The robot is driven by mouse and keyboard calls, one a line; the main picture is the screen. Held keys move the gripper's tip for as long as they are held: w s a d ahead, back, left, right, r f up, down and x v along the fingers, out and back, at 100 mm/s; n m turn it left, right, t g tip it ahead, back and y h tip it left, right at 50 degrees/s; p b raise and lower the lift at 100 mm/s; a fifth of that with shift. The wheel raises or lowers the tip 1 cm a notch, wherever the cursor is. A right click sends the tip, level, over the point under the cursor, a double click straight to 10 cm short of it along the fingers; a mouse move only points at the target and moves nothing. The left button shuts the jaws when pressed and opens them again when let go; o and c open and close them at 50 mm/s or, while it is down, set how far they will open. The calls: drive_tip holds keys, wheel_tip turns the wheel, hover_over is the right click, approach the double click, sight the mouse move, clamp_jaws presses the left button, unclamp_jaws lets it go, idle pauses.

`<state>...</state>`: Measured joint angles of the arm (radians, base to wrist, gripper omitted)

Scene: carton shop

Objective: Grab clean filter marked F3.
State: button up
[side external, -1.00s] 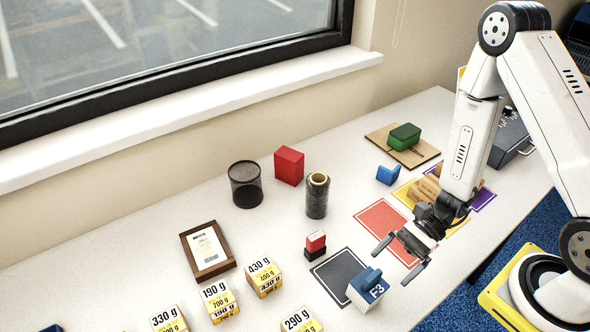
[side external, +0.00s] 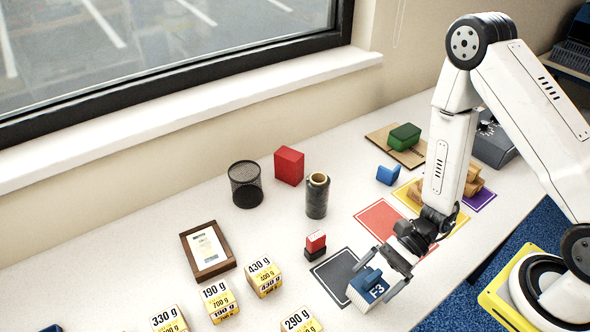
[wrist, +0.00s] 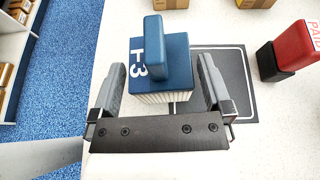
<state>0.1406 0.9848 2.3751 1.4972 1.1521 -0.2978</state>
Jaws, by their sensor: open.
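The clean filter marked F3 (side external: 372,289) has a blue top with a raised blue grip and a pale pleated body. It stands upright at the front edge of the dark grey mat, partly over it. In the wrist view the filter (wrist: 166,65) lies ahead, between the lines of the two fingers, its F3 marking at the left of its top. My gripper (side external: 384,268) is open above and around the near part of the filter. In the wrist view my gripper (wrist: 162,85) has a finger on each side of it; whether either touches cannot be told.
The dark grey mat (side external: 338,263) lies beside the filter, with a red and black stamp (side external: 315,243) behind it. A red mat (side external: 378,219) lies behind my gripper. Weight-labelled boxes (side external: 264,277) stand to the left. The table's front edge is close on the right.

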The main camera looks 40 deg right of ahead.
drive_tip(key=shift+x, duration=1.1)
drive_tip(key=c, duration=1)
drive_tip(key=shift+r, duration=0.25)
drive_tip(key=shift+r, duration=4.75)
